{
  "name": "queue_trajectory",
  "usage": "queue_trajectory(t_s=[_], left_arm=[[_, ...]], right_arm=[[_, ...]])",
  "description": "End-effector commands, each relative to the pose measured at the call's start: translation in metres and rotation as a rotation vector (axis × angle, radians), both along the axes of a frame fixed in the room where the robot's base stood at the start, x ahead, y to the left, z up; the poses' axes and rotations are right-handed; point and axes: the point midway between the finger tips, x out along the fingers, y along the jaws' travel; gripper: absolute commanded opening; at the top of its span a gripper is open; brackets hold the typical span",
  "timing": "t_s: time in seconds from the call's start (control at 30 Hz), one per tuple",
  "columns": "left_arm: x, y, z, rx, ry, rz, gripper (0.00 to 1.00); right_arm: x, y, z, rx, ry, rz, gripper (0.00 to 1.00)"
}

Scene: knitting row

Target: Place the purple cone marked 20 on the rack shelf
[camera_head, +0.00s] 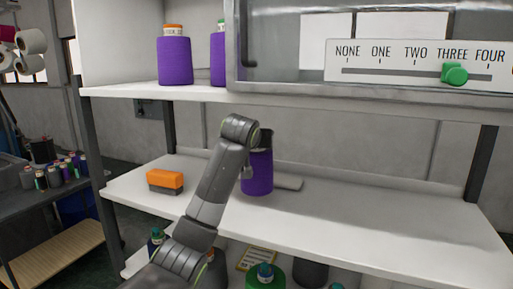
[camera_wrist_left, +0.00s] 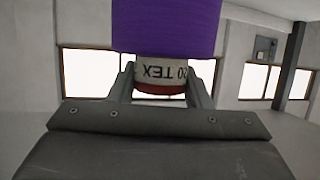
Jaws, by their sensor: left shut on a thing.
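My left gripper (camera_head: 262,140) is shut on the top of a purple cone (camera_head: 257,172). The cone hangs upright below the gripper, at the middle rack shelf (camera_head: 350,220); I cannot tell whether its base touches the shelf. In the left wrist view the purple cone (camera_wrist_left: 166,28) has a pale band reading "20 TEX" and a red end, between the two fingers (camera_wrist_left: 160,88). In the head view the gripper and arm hide the cone's top. My right gripper is not in view.
An orange and grey block (camera_head: 165,181) lies left on the middle shelf. A flat grey piece (camera_head: 289,183) lies beside the cone. Purple cones with orange (camera_head: 174,62) and green (camera_head: 217,58) tops stand on the upper shelf. A green slider knob (camera_head: 455,74) sits under THREE. The middle shelf's right is clear.

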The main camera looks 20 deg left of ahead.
Motion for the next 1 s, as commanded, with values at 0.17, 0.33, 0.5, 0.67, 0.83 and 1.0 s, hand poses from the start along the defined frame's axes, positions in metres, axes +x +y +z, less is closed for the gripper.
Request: queue_trajectory(t_s=[0.17,0.33,0.5,0.67,0.83,1.0], left_arm=[[-0.001,0.0,-0.013,-0.001,0.0,0.0,0.0],[-0.001,0.0,-0.024,-0.001,-0.002,0.0,0.0],[-0.001,0.0,-0.026,0.0,-0.004,0.0,0.0],[-0.001,0.0,-0.027,0.0,-0.003,0.0,0.0],[-0.001,0.0,-0.03,-0.001,0.0,0.0,0.57],[-0.001,0.0,-0.03,-0.001,0.0,0.0,0.66]], right_arm=[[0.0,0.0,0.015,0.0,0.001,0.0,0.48],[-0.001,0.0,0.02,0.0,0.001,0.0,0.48],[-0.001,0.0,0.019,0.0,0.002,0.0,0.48],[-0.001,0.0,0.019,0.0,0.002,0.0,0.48],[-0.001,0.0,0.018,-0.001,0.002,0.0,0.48],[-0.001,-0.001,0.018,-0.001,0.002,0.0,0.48]])
